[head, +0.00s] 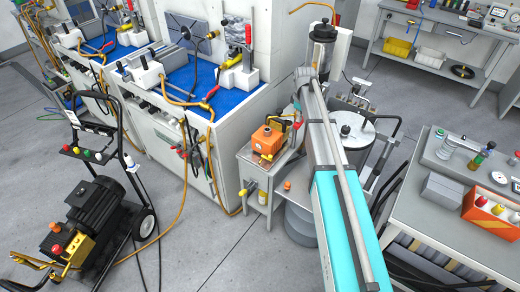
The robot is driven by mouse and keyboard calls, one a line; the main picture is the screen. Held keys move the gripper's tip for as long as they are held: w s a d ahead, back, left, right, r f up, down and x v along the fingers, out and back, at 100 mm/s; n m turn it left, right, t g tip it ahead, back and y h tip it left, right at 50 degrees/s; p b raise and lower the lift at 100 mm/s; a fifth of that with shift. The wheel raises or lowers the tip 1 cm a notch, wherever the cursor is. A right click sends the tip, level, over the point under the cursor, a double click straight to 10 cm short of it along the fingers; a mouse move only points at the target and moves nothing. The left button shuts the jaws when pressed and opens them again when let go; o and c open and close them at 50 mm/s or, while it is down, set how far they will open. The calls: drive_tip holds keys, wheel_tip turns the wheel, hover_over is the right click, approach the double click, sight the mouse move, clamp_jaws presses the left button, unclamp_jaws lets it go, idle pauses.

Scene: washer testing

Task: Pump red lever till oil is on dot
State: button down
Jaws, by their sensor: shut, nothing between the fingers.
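Several small red parts show in the head view, and I cannot tell which is the red lever. One is a red grip (297,122) beside an orange box (267,139) on a small side table. Another is a red upright handle (248,33) on the blue-topped test bench. A clear cylinder with dark contents (323,48) stands at the top centre. No oil level or dot can be read. A long teal and grey arm-like part runs up the middle and covers some of the side table area. I cannot make out my gripper's fingers.
A white bench with a blue top (190,80) stands at upper left. A wheeled black pump cart (95,207) is at lower left. A grey table (420,187) with an orange bin (490,208) is at right. Yellow hoses hang down.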

drive_tip(key=shift+r, duration=0.1)
wheel_tip(320, 180, up, 13)
drive_tip(key=p, duration=1.3)
idle(0.6)
wheel_tip(320, 180, down, 13)
drive_tip(key=b, duration=1.3)
idle(0.3)
wheel_tip(320, 180, up, 13)
drive_tip(key=p, duration=1.3)
drive_tip(key=shift+r, duration=0.15)
drive_tip(key=shift+f, duration=0.2)
idle(0.4)
